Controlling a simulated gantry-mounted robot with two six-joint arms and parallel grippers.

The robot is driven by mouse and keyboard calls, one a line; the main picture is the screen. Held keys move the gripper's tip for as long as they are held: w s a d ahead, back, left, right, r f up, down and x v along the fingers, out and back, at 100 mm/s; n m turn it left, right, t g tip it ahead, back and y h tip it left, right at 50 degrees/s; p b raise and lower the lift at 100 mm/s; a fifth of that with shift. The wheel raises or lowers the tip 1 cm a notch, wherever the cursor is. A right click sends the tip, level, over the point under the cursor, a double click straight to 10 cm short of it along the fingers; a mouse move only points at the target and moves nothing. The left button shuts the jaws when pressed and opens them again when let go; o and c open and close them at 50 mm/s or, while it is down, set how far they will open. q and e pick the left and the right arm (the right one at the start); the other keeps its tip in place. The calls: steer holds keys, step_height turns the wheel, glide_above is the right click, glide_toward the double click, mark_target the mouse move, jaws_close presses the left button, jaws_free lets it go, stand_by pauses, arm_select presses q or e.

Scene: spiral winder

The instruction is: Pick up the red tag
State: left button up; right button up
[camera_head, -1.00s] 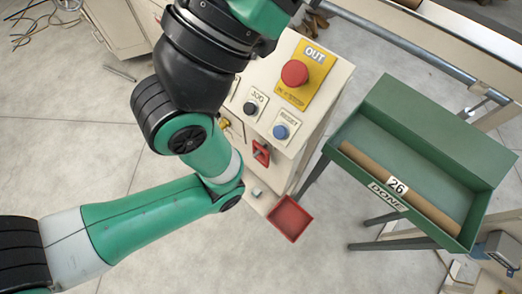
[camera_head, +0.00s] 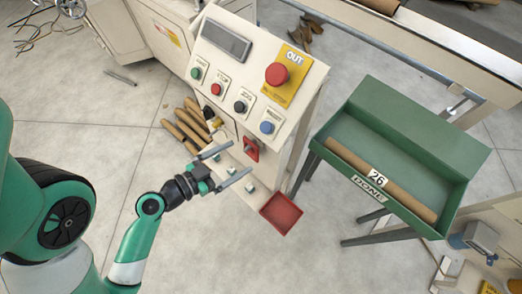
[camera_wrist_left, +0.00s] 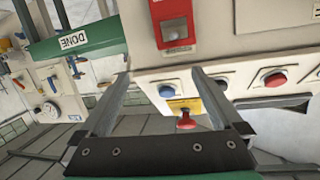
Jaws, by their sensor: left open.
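A small red piece on the console's lower front (camera_head: 252,148) is the likeliest red tag; its exact shape is hard to tell. In the left wrist view a red plate (camera_wrist_left: 173,22) with a darker middle and a pale strip shows at the top, above the fingertips, and seems to be the same piece. My left gripper (camera_head: 238,160) is open and empty, its fingers pointing toward the console front just below and left of the red piece. In the left wrist view the open left fingers (camera_wrist_left: 158,75) span the console face, with nothing between them. My right gripper is not in view.
The cream console (camera_head: 235,90) has several buttons and a big red OUT button (camera_head: 277,73). A red tray (camera_head: 282,212) sits at its base. A green DONE bin (camera_head: 440,160) holding a brown tube stands right. Several brown rolls (camera_head: 180,130) lie left of the console.

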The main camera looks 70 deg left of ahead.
arm_select(q)
steer(key=s+f+n+g+y, duration=0.1)
steer(key=s+f+n+g, duration=0.15)
steer(key=s, duration=0.25)
steer(key=p, duration=0.5)
glide_toward(251, 148)
steer(key=shift+w+f, duration=0.6)
steer(key=shift+w, duration=0.75)
steer(key=shift+n+y, duration=0.25)
steer(key=shift+y, duration=0.05)
steer(key=x, duration=0.5)
steer(key=shift+w+a+f, duration=0.1)
steer(key=shift+a+f, duration=0.05)
steer(key=shift+a, duration=0.2)
steer(key=c, duration=1.3)
steer(key=shift+o, duration=0.2)
